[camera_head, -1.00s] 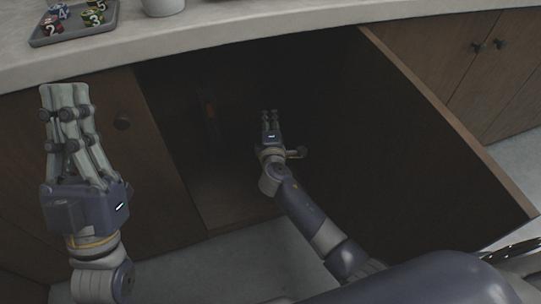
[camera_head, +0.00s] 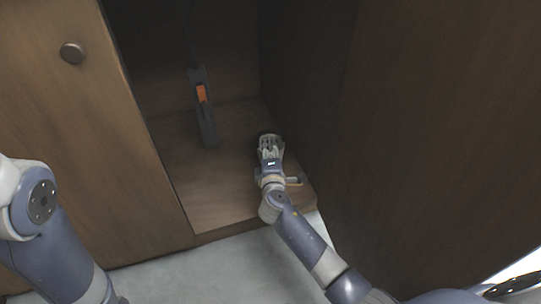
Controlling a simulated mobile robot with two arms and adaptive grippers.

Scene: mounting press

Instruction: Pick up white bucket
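No white bucket shows in the head view now. My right gripper (camera_head: 269,142) is inside the open cabinet, over its floor near the right side. Its fingers point away from me and look close together. They are too small and dim to tell whether they are open or shut, or whether anything is between them. My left arm shows only as links at the lower left; its gripper is out of view.
The open cabinet (camera_head: 215,205) has a dark upright tool with an orange part (camera_head: 202,94) inside. A closed wooden door with a round knob (camera_head: 72,53) is on the left. A large open door panel (camera_head: 430,120) stands on the right.

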